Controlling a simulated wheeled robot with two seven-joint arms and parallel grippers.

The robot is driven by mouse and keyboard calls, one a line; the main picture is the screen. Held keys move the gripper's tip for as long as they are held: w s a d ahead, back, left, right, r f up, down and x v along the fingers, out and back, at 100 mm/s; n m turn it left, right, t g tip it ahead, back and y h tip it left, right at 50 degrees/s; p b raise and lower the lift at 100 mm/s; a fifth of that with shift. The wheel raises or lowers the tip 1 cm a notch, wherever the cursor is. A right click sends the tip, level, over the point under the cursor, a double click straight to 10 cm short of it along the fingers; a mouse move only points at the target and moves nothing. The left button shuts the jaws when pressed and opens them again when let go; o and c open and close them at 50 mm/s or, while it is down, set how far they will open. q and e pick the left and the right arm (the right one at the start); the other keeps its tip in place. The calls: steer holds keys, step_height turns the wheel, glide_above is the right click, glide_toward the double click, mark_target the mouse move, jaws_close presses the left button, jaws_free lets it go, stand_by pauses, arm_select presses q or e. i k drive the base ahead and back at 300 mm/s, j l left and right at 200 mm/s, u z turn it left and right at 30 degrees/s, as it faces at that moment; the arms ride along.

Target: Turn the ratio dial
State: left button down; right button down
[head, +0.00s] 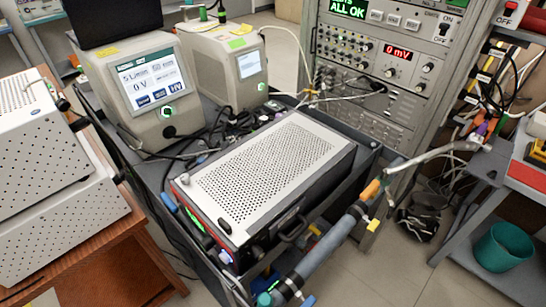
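No label marks a ratio dial that I can read. A beige instrument (152,92) with a lit touch screen reading about 0 V stands at the upper left and has a round green-lit knob (168,111) below its screen. A second beige instrument (227,62) behind it has a smaller screen and a small green-lit knob (262,87). The grey rack (400,62) at the top right carries small knobs beside a red 0 mV display (398,53). I cannot tell which knob is the ratio dial. Neither of my grippers is in view.
A perforated silver-topped box (265,165) sits on the dark cart, with a grey tube (325,250) along its right side. Cables tangle behind it. White perforated cabinets (50,190) stand on a wooden table at left. A teal bin (503,247) is at right.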

mark_target(257, 253)
steer(key=k+j, duration=0.2)
steer(key=j, duration=0.15)
steer(key=k+j, duration=0.15)
steer(key=j, duration=0.15)
steer(key=k+j, duration=0.2)
steer(key=j, duration=0.15)
